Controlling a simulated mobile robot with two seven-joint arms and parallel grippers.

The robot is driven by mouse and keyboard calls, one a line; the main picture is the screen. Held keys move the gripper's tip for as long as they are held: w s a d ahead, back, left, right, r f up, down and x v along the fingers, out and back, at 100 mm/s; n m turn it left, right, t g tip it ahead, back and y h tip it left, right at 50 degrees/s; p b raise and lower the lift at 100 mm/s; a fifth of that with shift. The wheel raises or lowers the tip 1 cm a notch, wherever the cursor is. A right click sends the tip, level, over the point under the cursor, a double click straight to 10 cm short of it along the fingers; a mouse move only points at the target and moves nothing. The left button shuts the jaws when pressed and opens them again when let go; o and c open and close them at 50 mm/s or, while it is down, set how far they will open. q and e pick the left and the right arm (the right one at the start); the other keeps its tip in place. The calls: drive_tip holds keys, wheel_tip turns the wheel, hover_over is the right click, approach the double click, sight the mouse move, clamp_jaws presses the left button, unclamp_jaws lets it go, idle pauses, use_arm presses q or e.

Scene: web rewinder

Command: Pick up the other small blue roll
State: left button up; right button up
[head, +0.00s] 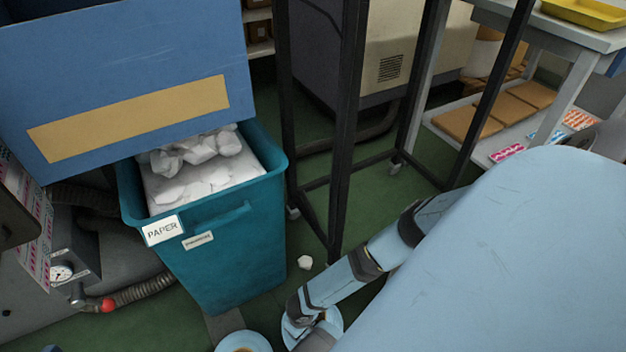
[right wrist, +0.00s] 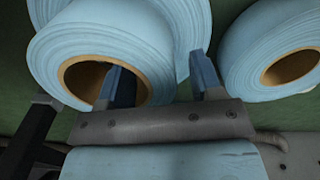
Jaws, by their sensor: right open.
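Two small blue rolls with tan cores show in the right wrist view, a left roll (right wrist: 115,40) and a right roll (right wrist: 248,55). My right gripper (right wrist: 160,65) is open at the left roll. One finger is at its core opening and the other is outside its right side, so the roll's wall lies between them. I cannot tell whether the fingers touch it. In the head view one blue roll (head: 243,341) is at the bottom edge, and another (head: 331,325) is partly hidden under my right arm. My left gripper is not in view.
A teal paper bin (head: 235,245) full of white scraps stands left of my right arm. A black frame (head: 347,130) on casters stands behind the arm. A white scrap (head: 305,262) lies on the green floor. A shelf table (head: 560,80) is at upper right.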

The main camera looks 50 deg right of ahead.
drive_tip(key=shift+r, duration=0.1)
clamp_jaws()
